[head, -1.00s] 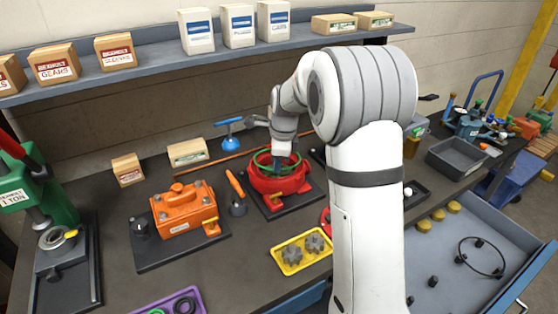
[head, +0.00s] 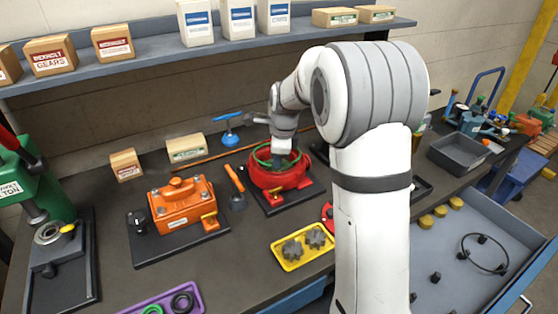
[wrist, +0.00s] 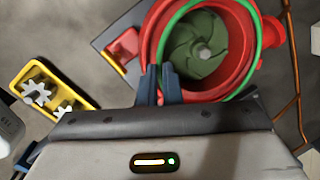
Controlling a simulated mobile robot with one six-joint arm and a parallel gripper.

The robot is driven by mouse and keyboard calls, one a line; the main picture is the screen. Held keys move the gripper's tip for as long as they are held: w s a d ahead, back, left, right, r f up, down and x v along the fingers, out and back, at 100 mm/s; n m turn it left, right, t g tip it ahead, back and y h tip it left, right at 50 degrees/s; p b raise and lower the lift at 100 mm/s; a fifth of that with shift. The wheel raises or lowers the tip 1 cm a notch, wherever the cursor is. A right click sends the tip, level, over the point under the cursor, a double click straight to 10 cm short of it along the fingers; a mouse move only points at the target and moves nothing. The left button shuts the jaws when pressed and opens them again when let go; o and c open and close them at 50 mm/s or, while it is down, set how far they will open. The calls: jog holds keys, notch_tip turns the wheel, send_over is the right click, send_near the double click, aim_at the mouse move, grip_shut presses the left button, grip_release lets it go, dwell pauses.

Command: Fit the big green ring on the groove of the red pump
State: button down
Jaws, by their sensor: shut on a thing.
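The red pump (head: 282,181) stands on a dark plate on the bench, its round opening facing up. It fills the upper middle of the wrist view (wrist: 152,42), with a dark green impeller (wrist: 195,42) inside. The big green ring (wrist: 257,42) lies over the pump's opening, around the impeller; in the head view (head: 262,153) its far left side shows. I cannot tell whether the ring sits in the groove.
A yellow tray with grey gears (head: 290,265) is in front of the pump. An orange motor (head: 183,212) and an orange-handled tool (head: 235,183) stand to its left. An open drawer (head: 455,285) is at the right.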

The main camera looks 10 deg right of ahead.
jog(key=shift+s+f+t+b, duration=0.3)
jog(key=shift+f+t+b, duration=0.4)
jog(key=shift+b, duration=1.5)
jog(key=shift+f+b, duration=0.45)
jog(key=shift+f, duration=0.1)
dwell(0.3)
jog(key=shift+r, duration=0.25)
dwell(0.7)
jog(key=c, duration=1.5)
grip_release()
jog(key=shift+o, duration=0.2)
jog(key=o, duration=0.5)
jog(key=shift+r+p, duration=0.7)
jog(key=shift+p, duration=0.05)
